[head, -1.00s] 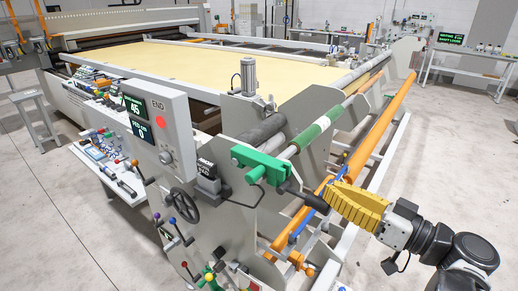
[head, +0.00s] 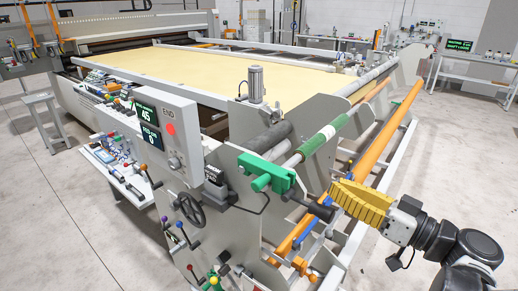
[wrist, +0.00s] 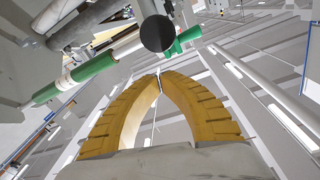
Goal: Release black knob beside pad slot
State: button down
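A green clamp block (head: 266,172) sits on the roller end of the machine. A dark handle (head: 312,207) sticks out from it and ends in a black knob. The round black knob end (wrist: 157,33) faces the camera in the wrist view, with green parts behind it. My yellow gripper (head: 334,190) is beside the handle's outer end in the head view. In the wrist view, the curved fingertips (wrist: 159,76) come together just below the knob, with nothing seen between them. I cannot tell whether they touch the knob. I cannot identify a pad slot.
A control panel (head: 166,130) with displays stands at the machine's left, above a black handwheel (head: 190,209) and coloured levers. An orange bar (head: 375,145) runs close behind my gripper. The floor (head: 440,140) on the right is open.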

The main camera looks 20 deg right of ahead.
jog(key=f+v, duration=0.1)
jog(key=v, duration=0.8)
jog(key=shift+s+d, duration=0.25)
jog(key=shift+f, duration=0.15)
